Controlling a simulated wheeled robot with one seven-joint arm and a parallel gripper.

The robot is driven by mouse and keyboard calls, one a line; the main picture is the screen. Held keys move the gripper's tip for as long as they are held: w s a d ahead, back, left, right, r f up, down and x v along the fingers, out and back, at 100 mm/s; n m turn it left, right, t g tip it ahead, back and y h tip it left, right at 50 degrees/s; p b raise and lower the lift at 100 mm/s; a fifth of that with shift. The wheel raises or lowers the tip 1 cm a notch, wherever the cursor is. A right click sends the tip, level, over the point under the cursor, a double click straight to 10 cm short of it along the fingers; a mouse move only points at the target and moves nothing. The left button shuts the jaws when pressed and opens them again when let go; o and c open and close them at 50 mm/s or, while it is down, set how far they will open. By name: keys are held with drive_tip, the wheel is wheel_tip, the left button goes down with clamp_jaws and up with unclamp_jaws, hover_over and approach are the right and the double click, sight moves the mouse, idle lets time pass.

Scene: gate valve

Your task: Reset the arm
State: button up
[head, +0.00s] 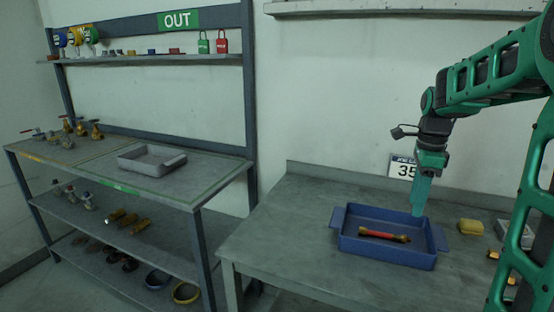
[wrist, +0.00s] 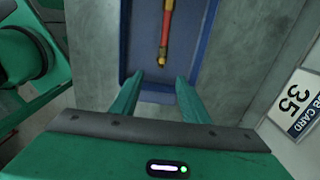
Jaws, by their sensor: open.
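My gripper (head: 420,195) is at the end of my green arm at the right of the head view. It hangs pointing down above the back right part of a blue tray (head: 385,257). In the wrist view my gripper (wrist: 160,85) has its two fingers apart with nothing between them. The tray also shows there, with its blue edge (wrist: 201,45) beyond the fingers. A red and brass rod-like part (head: 384,235) lies in the tray, apart from the fingers; it also shows in the wrist view (wrist: 167,30).
The tray stands on a grey workbench (head: 285,235). A card marked 35 (head: 403,168) leans at the back. A yellow block (head: 470,226) and small items lie right of the tray. A shelf unit at left holds valves, a grey tray (head: 150,163) and an OUT sign (head: 178,19).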

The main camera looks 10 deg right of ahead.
drive_tip(key=s+a+f+n, duration=0.2)
drive_tip(key=s+n, duration=0.4)
drive_tip(key=s, duration=0.2)
drive_tip(key=s+a+f+n, duration=0.2)
drive_tip(key=s+n, duration=0.4)
drive_tip(key=s, duration=0.3)
drive_tip(key=s+a+f+n, duration=0.2)
drive_tip(key=s+a+n, duration=0.1)
drive_tip(key=s+n, duration=0.3)
drive_tip(key=shift+s+a, duration=0.4)
drive_tip(key=shift+s, duration=0.75)
drive_tip(key=shift+f, duration=0.1)
